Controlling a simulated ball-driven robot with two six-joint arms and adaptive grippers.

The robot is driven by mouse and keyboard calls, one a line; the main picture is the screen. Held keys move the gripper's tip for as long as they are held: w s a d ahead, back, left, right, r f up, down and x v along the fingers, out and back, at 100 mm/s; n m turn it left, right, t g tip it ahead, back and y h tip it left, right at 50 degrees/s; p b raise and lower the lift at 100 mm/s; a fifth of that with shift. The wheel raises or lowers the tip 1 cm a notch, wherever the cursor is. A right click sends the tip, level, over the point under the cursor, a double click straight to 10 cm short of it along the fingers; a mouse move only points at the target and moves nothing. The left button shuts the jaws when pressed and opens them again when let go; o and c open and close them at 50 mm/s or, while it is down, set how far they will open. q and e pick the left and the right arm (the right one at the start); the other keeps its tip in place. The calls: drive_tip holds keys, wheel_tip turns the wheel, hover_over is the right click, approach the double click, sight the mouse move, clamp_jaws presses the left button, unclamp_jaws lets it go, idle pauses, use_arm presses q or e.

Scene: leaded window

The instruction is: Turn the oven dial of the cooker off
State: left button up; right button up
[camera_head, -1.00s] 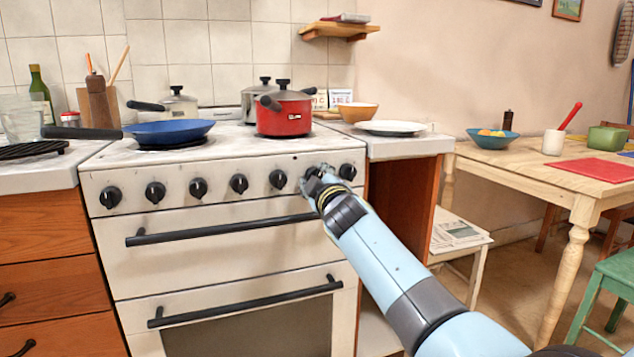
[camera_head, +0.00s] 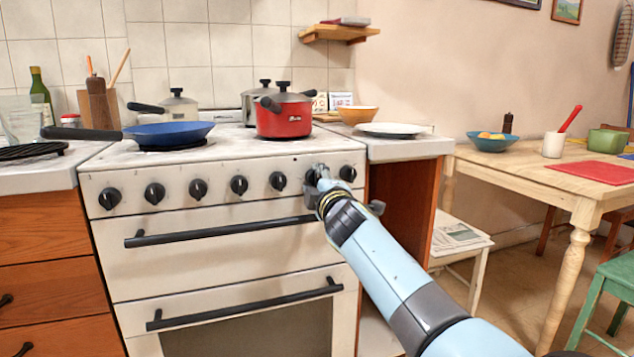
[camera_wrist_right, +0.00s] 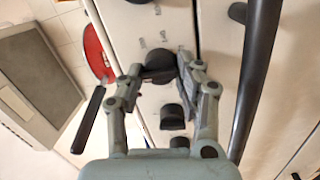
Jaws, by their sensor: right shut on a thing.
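The white cooker (camera_head: 215,222) fills the middle of the head view, with a row of black dials along its front panel. My right gripper (camera_head: 317,176) is at the second dial from the right end of that row and mostly hides it. In the right wrist view my right gripper (camera_wrist_right: 168,70) is shut on this black dial (camera_wrist_right: 160,63), one finger on each side. Small marks on the panel around it are too blurred to read. The rightmost dial (camera_head: 347,173) is just beside the gripper, free of it. My left gripper is out of view.
The oven door handle (camera_head: 220,230) runs below the dials, close to my right wrist. A red pot (camera_head: 284,118) and a blue pan (camera_head: 170,132) stand on the cooker top. A white plate (camera_head: 393,129) lies on the counter to the right.

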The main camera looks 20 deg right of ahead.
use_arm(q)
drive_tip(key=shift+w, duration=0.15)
use_arm(e)
drive_tip(key=shift+f, duration=0.2)
drive_tip(key=o, duration=1)
drive_tip(key=shift+o, duration=0.7)
drive_tip(key=shift+r, duration=0.15)
drive_tip(key=shift+s, duration=0.5)
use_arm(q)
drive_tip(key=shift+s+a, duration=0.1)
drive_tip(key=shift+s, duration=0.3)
use_arm(e)
drive_tip(key=s, duration=1.1)
drive_tip(key=shift+a+f, duration=0.3)
drive_tip(key=shift+f, duration=0.1)
